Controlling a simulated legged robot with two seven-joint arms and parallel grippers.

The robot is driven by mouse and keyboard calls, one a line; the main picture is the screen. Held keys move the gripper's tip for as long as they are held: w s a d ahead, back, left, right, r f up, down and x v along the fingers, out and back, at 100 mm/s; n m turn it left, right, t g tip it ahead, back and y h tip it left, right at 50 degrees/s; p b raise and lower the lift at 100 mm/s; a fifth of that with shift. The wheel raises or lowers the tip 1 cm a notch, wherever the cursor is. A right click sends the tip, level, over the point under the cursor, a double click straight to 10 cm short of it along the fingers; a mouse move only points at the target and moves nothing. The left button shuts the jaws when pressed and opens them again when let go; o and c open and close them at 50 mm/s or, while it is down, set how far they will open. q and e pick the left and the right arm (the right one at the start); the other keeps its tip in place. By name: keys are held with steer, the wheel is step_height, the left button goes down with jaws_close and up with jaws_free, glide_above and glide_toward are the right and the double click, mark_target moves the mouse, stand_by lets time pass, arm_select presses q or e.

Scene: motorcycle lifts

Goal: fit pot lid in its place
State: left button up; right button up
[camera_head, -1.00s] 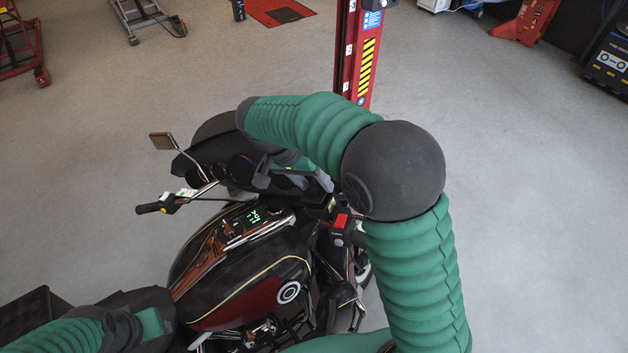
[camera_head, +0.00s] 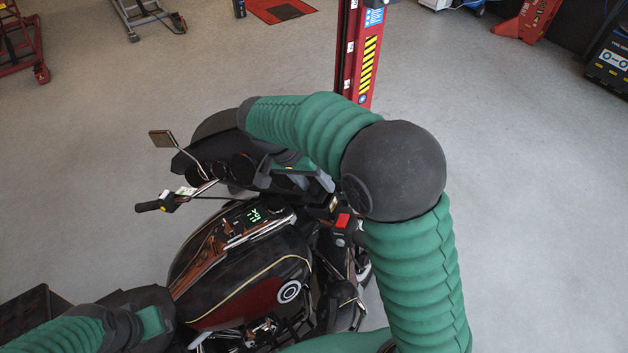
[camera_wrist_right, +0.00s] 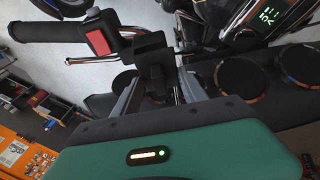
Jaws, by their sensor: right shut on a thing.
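No pot or pot lid can be made out in either view. My right gripper (camera_head: 292,176) is at the motorcycle's dash, partly hidden by my own arm in the head view. In the right wrist view, its two grey fingers (camera_wrist_right: 156,92) are shut on a black blocky part (camera_wrist_right: 153,55) near the handlebar. I cannot tell whether this part is fixed to the motorcycle. My left gripper (camera_head: 150,322) is at the lower left beside the seat; its fingers are hidden.
The motorcycle (camera_head: 245,275) fills the lower middle, with its mirror (camera_head: 162,140) and left handlebar grip (camera_head: 150,207) sticking out. A red lift post (camera_head: 358,50) stands behind it. The grey floor (camera_head: 530,200) is clear at the right.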

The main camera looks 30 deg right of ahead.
steer(key=shift+s+d+f, duration=0.1)
steer(key=shift+s+f, duration=0.05)
steer(key=shift+f, duration=0.05)
steer(key=shift+s+f+b, duration=0.15)
steer(key=shift+f+b, duration=0.25)
steer(key=shift+b, duration=0.15)
stand_by(0.3)
steer(key=o, duration=1.4)
steer(key=b+v, duration=0.2)
steer(key=v, duration=1.5)
